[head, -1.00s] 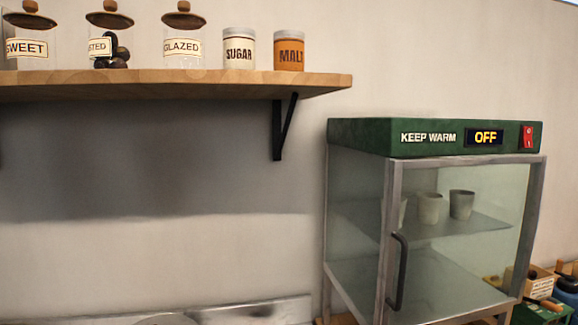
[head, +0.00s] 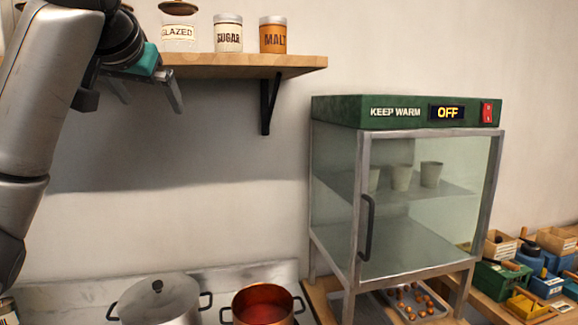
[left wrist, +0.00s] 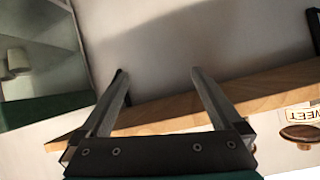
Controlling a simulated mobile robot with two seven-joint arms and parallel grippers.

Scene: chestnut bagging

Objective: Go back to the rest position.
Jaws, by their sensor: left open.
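My left gripper (head: 148,97) is at the upper left of the head view, in front of the wooden shelf (head: 240,66). Its two fingers are apart with nothing between them. In the left wrist view my left gripper (left wrist: 160,75) shows both fingers spread, with the wall and the shelf (left wrist: 265,90) behind them. My right gripper is in neither view.
A glazed jar (head: 178,30), a sugar tin (head: 228,34) and a malt tin (head: 273,36) stand on the shelf. The keep-warm cabinet (head: 405,112) reads OFF, its door shut. A lidded pot (head: 160,302) and a copper pot (head: 262,305) are below.

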